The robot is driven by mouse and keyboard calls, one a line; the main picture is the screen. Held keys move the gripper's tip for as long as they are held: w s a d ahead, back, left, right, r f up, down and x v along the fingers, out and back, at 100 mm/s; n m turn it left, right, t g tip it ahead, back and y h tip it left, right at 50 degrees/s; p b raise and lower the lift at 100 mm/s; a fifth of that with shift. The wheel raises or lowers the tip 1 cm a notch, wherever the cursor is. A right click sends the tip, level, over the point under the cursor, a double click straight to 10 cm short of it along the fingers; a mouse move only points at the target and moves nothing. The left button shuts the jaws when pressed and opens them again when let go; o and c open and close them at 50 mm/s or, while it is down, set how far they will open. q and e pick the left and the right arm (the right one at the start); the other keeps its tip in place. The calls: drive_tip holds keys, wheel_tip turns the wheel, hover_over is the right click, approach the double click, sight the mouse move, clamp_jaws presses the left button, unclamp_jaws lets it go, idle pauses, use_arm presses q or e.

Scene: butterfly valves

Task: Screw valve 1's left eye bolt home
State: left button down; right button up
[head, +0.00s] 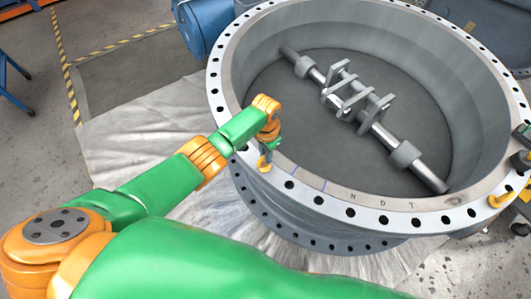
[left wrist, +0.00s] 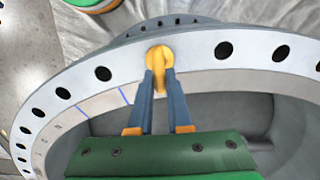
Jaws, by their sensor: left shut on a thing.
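Valve 1 is a large grey flanged ring (head: 335,190), with dark bolt holes around its pale rim. The left eye bolt (head: 264,163) is yellow and stands at the rim's near left side. My left gripper (head: 268,150) comes down on it from above and is shut on it. In the left wrist view, the two blue-grey fingers of my left gripper (left wrist: 159,80) meet at the yellow eye bolt (left wrist: 158,56) on the rim (left wrist: 205,50). The fingers partly cover the bolt, and its thread is hidden. My right gripper is not in view.
A second yellow eye bolt (head: 500,200) stands on the rim at the right. A grey shaft (head: 370,122) with brackets crosses the ring's inside. A blue cylinder (head: 205,25) stands behind the ring at the left. Pale sheeting (head: 140,130) covers floor beside it.

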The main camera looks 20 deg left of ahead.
use_arm(q)
drive_tip(key=m, duration=0.4)
drive_tip(key=shift+s+d+m, duration=0.1)
drive_tip(key=shift+m, duration=0.2)
drive_tip(key=m, duration=0.3)
drive_tip(key=shift+s+m, duration=0.1)
drive_tip(key=shift+m, duration=0.2)
drive_tip(key=m, duration=0.4)
drive_tip(key=shift+s+m, duration=0.15)
drive_tip(key=shift+m, duration=1.85)
drive_tip(key=c, duration=0.8)
unclamp_jaws()
drive_tip(key=shift+c, duration=0.2)
drive_tip(key=shift+r, duration=0.15)
